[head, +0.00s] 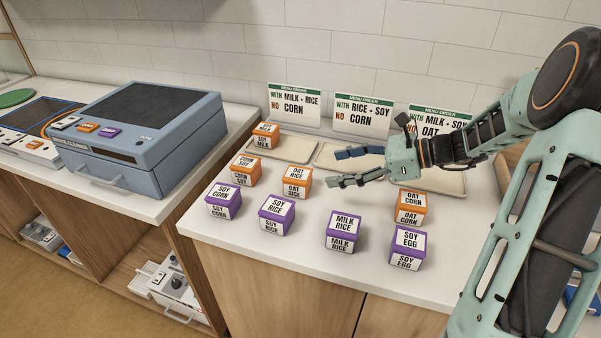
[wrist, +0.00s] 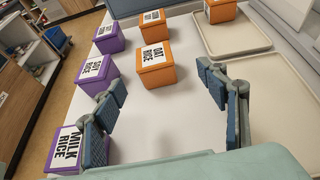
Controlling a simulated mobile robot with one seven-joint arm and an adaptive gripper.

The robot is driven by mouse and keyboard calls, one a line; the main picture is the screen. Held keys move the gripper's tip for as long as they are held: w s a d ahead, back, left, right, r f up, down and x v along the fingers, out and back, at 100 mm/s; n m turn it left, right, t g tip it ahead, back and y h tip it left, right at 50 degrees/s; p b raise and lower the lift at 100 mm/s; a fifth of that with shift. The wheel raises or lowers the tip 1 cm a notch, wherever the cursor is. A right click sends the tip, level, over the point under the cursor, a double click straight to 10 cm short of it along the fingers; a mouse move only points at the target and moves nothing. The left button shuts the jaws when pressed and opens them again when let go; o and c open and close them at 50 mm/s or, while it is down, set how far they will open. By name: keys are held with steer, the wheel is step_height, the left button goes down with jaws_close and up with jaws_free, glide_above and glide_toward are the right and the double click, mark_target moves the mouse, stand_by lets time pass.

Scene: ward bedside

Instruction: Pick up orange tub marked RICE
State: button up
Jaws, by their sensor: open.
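The orange tub marked OAT RICE (head: 296,181) stands upright on the white counter, among several labelled tubs. In the wrist view the same tub (wrist: 155,70) stands just beyond the space between my fingers. My gripper (head: 345,168) is open and empty, to the right of the tub and apart from it in the head view. In the wrist view its two blue-padded fingers (wrist: 161,84) are spread wide. Other orange tubs are SOY MILK (head: 265,136), CORN SOY (head: 244,171) and OAT CORN (head: 410,207).
Purple tubs SOY CORN (head: 223,201), SOY RICE (head: 277,215), MILK RICE (head: 343,231) and SOY EGG (head: 407,248) stand along the front. Beige trays (head: 335,155) and menu order cards (head: 362,117) line the back. A blue-grey case (head: 150,145) stands left.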

mark_target(300, 174)
steer(key=x, duration=0.4)
steer(key=shift+s+a, duration=0.2)
steer(key=shift+a, duration=0.4)
steer(key=shift+s+b+x, duration=0.2)
steer(key=shift+b+x, duration=0.15)
steer(key=shift+x, duration=2.7)
steer(key=shift+r, duration=0.1)
steer(key=shift+c, duration=0.4)
steer(key=c, duration=1.3)
